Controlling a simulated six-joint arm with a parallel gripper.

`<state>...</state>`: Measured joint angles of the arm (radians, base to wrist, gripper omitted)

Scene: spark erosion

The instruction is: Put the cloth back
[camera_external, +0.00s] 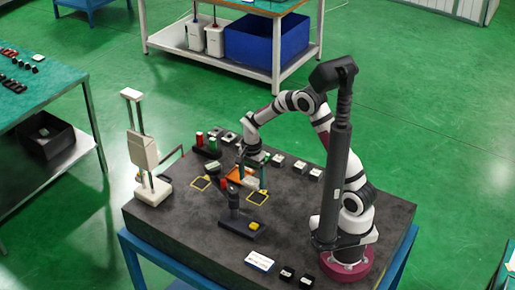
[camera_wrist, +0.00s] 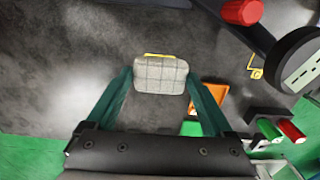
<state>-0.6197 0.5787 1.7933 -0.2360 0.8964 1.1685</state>
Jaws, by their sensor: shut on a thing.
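My gripper (camera_wrist: 160,78) has its two green fingers on either side of a pale grey checked cloth (camera_wrist: 160,74), a folded pad, and is shut on it. In the outside view my gripper (camera_external: 253,179) is low over the dark table, behind a small black stand. The cloth (camera_external: 251,183) shows there as a small whitish patch between the fingers. A yellow strip shows at the cloth's far edge in the wrist view. I cannot tell whether the cloth touches the table.
An orange tray (camera_external: 238,174) lies beside my gripper. Yellow-outlined squares (camera_external: 201,183) mark the dark table (camera_external: 190,230). The black stand (camera_external: 234,220) with a yellow button is in front. A white column device (camera_external: 146,155) stands left. Red and green cylinders and several small blocks line the back.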

